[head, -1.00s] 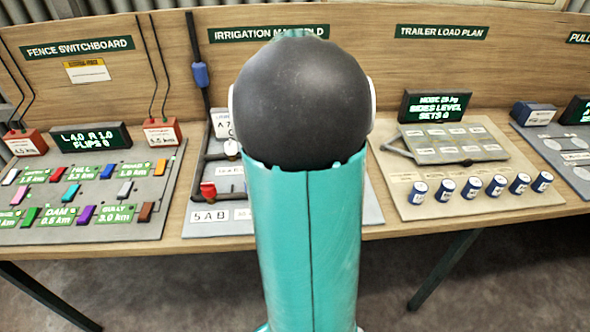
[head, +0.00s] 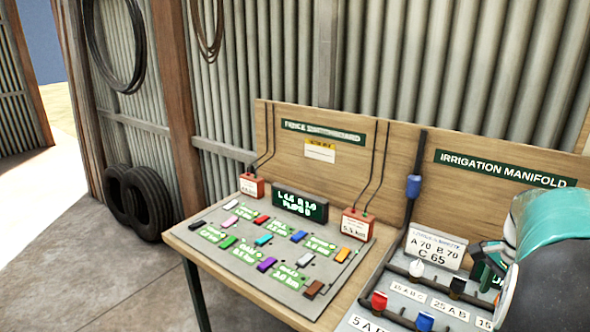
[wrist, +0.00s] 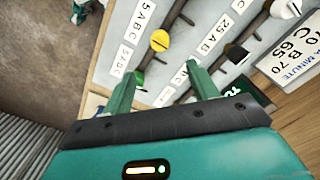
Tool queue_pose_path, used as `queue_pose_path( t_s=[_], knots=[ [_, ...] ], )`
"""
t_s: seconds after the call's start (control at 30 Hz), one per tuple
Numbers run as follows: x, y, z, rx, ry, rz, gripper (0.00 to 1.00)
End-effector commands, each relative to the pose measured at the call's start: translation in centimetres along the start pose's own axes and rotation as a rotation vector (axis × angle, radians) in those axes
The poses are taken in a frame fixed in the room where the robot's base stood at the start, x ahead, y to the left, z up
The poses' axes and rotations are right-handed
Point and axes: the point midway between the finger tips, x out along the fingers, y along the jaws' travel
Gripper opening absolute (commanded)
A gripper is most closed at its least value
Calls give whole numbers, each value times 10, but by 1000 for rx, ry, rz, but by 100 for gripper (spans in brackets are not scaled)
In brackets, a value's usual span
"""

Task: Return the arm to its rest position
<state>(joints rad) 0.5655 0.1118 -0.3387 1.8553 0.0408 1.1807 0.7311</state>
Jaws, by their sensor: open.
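My gripper (wrist: 162,72) shows in the wrist view with its two green fingers spread apart and nothing between them. It is over the irrigation manifold board (wrist: 108,72), whose label strips and a yellow knob (wrist: 159,40) lie beyond the fingertips. In the head view my arm's teal and black link fills the lower right corner and covers part of the irrigation manifold.
The fence switchboard (head: 225,268) with coloured switches lies on the wooden bench, left of the manifold. Red (head: 379,300) and blue (head: 425,321) valve knobs stand on the manifold. Tyres (head: 150,203) lean against the corrugated wall. The concrete floor at left is clear.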

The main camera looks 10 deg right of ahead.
Motion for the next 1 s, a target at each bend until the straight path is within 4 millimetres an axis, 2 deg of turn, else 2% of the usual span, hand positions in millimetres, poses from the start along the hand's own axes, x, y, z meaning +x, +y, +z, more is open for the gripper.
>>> queue_pose_path(
  t_s=[0.07, 0.17, 0.27, 0.33, 0.47, 0.6, 0.8, 0.9, 1.0],
  knots=[
    [-3, -3, 8, -30, 2, -10, 59],
    [-11, -11, 35, -132, 12, -42, 59],
    [-23, -19, 79, -304, 32, -93, 59],
    [-32, -22, 116, -448, 52, -132, 59],
    [-43, -19, 181, -715, 100, -203, 59],
    [-49, -4, 245, -999, 164, -272, 59],
    [-47, 30, 319, -1378, 281, -357, 59],
    [-43, 45, 341, -1514, 332, -385, 59],
    [-40, 54, 352, -1591, 365, -401, 59]
  ],
)
